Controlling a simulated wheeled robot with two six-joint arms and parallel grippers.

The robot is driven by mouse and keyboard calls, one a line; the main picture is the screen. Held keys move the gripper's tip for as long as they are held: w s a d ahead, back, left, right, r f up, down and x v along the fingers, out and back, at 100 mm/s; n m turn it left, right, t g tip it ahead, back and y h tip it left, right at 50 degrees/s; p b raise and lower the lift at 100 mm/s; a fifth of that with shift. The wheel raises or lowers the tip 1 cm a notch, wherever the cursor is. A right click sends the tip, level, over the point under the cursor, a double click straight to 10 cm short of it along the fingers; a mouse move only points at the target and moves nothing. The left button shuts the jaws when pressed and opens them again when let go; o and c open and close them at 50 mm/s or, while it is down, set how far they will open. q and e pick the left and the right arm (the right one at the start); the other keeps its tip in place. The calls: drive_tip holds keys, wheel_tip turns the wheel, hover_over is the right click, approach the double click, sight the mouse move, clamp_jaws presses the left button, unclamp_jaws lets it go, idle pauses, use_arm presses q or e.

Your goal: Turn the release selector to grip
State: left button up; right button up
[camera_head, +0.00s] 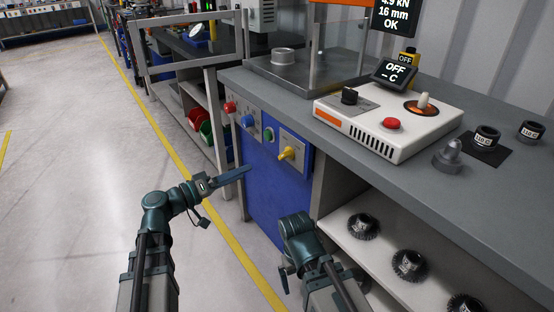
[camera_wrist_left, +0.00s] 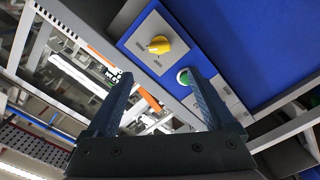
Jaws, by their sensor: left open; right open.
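The release selector (camera_head: 287,153) is a yellow knob on a light plate on the blue front panel (camera_head: 258,185) of the bench. It also shows near the top of the left wrist view (camera_wrist_left: 158,45), beyond the fingertips. My left gripper (camera_head: 243,171) is in front of the panel, left of and a little lower than the selector, apart from it. In the left wrist view its two fingers (camera_wrist_left: 158,82) are spread with nothing between them. My right gripper (camera_head: 298,228) is below the selector near the shelf; its fingers are hard to make out. The selector's markings are too small to read.
A red button (camera_head: 229,106), a blue button (camera_head: 247,121) and a green button (camera_head: 268,134) sit left of the selector. The green one is close to a left finger in the wrist view (camera_wrist_left: 183,77). A white control box (camera_head: 390,122) stands on the bench; gears (camera_head: 363,227) lie on the shelf.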

sight(281, 156)
use_arm(q)
drive_tip(key=x, duration=1.3)
drive_tip(key=shift+w+d, duration=0.15)
drive_tip(key=shift+d, duration=0.15)
drive_tip(key=shift+c, duration=0.3)
